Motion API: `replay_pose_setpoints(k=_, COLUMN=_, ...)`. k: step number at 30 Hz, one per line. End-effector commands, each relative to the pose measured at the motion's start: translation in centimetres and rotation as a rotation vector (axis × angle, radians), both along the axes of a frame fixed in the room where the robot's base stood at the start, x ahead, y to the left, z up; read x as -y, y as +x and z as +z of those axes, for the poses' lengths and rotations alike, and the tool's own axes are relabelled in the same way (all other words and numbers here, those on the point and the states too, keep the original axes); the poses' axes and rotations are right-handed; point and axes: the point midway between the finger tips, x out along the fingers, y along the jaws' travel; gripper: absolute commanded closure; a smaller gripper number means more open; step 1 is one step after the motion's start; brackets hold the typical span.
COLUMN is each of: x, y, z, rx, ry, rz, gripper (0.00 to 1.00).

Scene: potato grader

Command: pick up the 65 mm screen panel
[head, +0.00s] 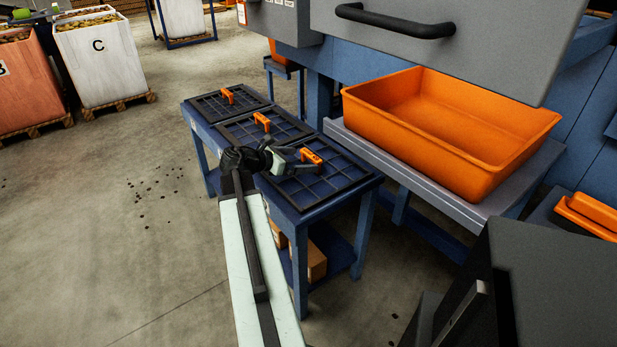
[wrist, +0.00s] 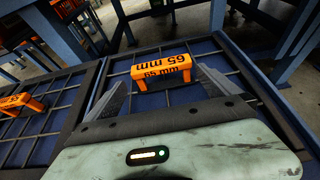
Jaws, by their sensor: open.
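The 65 mm screen panel is a dark square grid frame (head: 334,190) at the near end of a blue table. Its orange handle (head: 312,157) stands up from the grid. In the wrist view the handle (wrist: 161,68) reads "65 mm". My gripper (head: 300,160) is over this panel, close to the handle. In the wrist view its two fingers (wrist: 163,85) are spread wide, one on each side of the handle. I cannot tell if either finger touches it. Nothing is held.
Two more grid panels with orange handles lie farther along the blue table (head: 328,214), the middle one (head: 238,129) beside the 65 mm panel. An orange tray (head: 400,125) stands on a grey shelf to the right. A grey machine cover (head: 470,60) overhangs it. Open floor lies left.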

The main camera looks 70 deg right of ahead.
Motion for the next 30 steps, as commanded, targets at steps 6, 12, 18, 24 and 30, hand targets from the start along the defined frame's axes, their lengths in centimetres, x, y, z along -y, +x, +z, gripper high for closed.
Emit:
replay_pose_setpoints(k=6, x=1.8, y=-1.1, z=-1.0, rx=0.003, ry=0.0, rz=-0.001, gripper=0.0)
replay_pose_setpoints(k=12, x=2.7, y=-1.9, z=-1.3, rx=0.005, ry=0.001, rz=-0.002, gripper=0.0)
replay_pose_setpoints(k=18, x=5.4, y=-3.7, z=-2.6, rx=0.005, ry=0.001, rz=-0.002, gripper=0.0)
replay_pose_setpoints(k=24, x=5.7, y=-3.9, z=-2.4, rx=0.005, ry=0.0, rz=0.002, gripper=0.0)
replay_pose_setpoints(k=30, x=5.7, y=-3.9, z=-2.4, rx=0.005, ry=0.0, rz=0.002, gripper=0.44)
